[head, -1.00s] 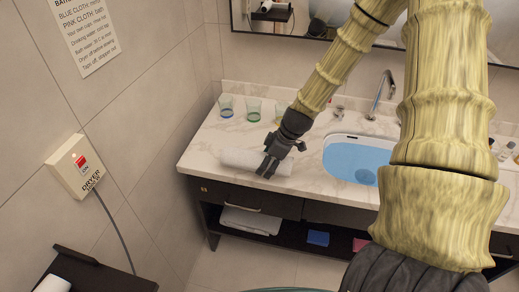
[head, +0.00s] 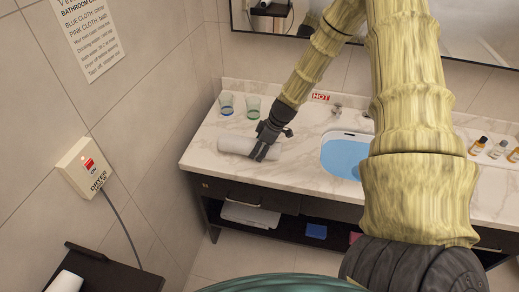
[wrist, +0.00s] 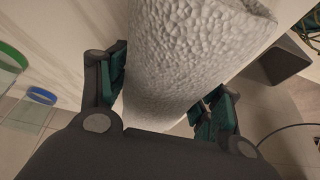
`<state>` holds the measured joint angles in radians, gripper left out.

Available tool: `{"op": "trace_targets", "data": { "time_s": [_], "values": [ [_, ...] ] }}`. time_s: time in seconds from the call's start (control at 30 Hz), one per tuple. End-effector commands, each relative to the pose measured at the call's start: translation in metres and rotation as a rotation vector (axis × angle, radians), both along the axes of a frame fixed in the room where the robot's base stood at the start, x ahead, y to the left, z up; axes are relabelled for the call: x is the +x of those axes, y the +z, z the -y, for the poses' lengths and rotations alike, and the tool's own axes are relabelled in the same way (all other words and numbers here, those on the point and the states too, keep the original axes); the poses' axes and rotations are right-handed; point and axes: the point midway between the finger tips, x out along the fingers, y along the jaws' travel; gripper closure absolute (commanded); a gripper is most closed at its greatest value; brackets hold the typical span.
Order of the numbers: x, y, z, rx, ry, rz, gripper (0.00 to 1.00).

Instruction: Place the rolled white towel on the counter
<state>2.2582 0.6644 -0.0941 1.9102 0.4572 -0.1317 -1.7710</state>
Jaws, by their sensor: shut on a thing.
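The rolled white towel (head: 236,145) is at the left part of the marble counter (head: 300,165), near its front edge. My gripper (head: 262,153) is around the right part of the roll, with its fingers pointing down. In the wrist view the towel (wrist: 190,55) fills the middle between the two green-padded fingers of my gripper (wrist: 165,100), which are shut on it. The towel lies level, low over or on the counter; I cannot tell whether it touches the surface.
Two glasses, one with a blue rim (head: 226,104) and one with a green rim (head: 253,106), stand behind the towel. A blue basin (head: 343,157) is to the right. Small bottles (head: 495,149) stand at the far right. A dryer box (head: 85,168) hangs on the left wall.

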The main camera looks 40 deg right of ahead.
Motion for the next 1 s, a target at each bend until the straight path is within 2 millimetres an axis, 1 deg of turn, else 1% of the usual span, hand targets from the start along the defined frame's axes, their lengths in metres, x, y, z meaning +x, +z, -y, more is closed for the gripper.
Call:
{"op": "trace_targets", "data": {
  "time_s": [0.23,0.7,0.73,0.8,0.83,0.87,1.0],
  "values": [
    [0.0,-0.014,0.0,0.0,-0.001,0.0,0.64],
    [0.0,-0.021,0.0,-0.001,0.0,0.001,0.64],
    [0.0,-0.021,0.0,-0.001,0.0,0.001,0.33],
    [0.0,-0.02,0.0,-0.001,0.0,0.001,0.21],
    [0.0,-0.02,0.0,-0.001,0.0,0.001,0.15],
    [0.0,-0.02,0.0,-0.001,0.0,0.001,0.14],
    [0.0,-0.02,0.0,-0.001,0.0,0.001,0.14]
  ]
}}
